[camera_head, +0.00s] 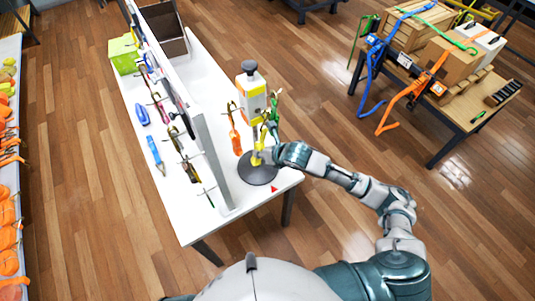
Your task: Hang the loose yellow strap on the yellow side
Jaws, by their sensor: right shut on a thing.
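My right gripper (266,154) is at the near right end of the white table, shut on a small yellow thing (257,144) that looks like the yellow strap. The gripper partly hides it, so its full shape is unclear. This is just above a dark round base (258,175). A yellow and white upright piece with a grey knob (251,88) stands behind it. The strap wall (213,163) is a thin upright panel along the table, with straps hanging from pegs. An orange strap (235,138) hangs on its right face. My left gripper is not in view.
The white table (200,226) has a blue tool (155,155), a green box (123,55) and a brown bin (163,30). A second table (455,118) with cartons and straps stands at the right. Orange items fill a shelf at the left edge. The wooden floor between is clear.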

